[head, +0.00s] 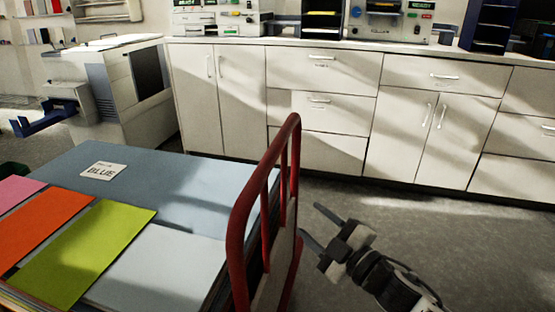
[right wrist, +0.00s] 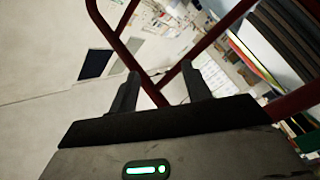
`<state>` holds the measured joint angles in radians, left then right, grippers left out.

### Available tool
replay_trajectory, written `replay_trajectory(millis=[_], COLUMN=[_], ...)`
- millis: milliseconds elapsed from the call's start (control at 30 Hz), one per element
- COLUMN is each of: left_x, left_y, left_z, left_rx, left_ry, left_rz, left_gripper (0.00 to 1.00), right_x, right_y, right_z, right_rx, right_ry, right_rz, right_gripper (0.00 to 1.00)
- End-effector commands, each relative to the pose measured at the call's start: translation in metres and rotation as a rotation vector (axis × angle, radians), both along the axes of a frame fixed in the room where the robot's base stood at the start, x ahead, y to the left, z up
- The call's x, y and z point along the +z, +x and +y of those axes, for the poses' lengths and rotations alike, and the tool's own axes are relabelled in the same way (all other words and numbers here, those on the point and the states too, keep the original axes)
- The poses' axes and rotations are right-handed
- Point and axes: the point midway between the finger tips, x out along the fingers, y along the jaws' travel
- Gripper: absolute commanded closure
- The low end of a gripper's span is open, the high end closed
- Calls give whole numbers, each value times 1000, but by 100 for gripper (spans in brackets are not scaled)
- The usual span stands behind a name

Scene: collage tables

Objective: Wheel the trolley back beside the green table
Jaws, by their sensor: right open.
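The trolley, with a red tubular handle (head: 236,235), stands in the lower left and centre of the head view. Its top carries a blue-grey sheet with a card reading "BLUE" (head: 101,170) and pink, orange and lime sheets. My right gripper (head: 312,222) is open and empty, just right of the handle. In the right wrist view, red bars (right wrist: 128,58) cross beyond and between the open fingers (right wrist: 160,72); whether they touch is unclear. My left gripper is not in view. I cannot make out a green table.
White cabinets (head: 320,105) line the back wall, with devices on the counter. A large white machine (head: 130,105) with a blue tray (head: 45,118) stands at the back left. Grey floor (head: 430,220) lies clear between the trolley and the cabinets on the right.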

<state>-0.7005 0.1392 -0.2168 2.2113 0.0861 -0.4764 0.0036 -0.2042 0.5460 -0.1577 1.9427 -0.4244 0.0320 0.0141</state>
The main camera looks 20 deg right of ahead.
Motion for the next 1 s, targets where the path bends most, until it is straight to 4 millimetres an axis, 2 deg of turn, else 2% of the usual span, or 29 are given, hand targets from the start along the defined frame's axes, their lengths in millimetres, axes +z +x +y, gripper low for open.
replay_trajectory(millis=[33,100,200,267,467,800,1000], left_x=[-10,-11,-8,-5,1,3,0], left_y=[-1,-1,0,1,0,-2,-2], left_z=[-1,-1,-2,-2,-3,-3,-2], left_rx=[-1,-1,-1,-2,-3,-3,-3], left_ry=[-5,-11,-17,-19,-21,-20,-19], left_rz=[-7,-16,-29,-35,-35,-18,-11], left_gripper=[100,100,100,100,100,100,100], right_x=[16,40,61,68,79,91,97], right_y=[18,31,40,44,63,124,154], right_z=[-11,-20,-28,-30,-18,22,42], right_rx=[43,91,135,148,154,152,154], right_ry=[-135,-283,-423,-464,-480,-476,-475], right_rz=[-121,-237,-333,-358,-371,-369,-368], right_gripper=[51,51,51,51,51,51,51])
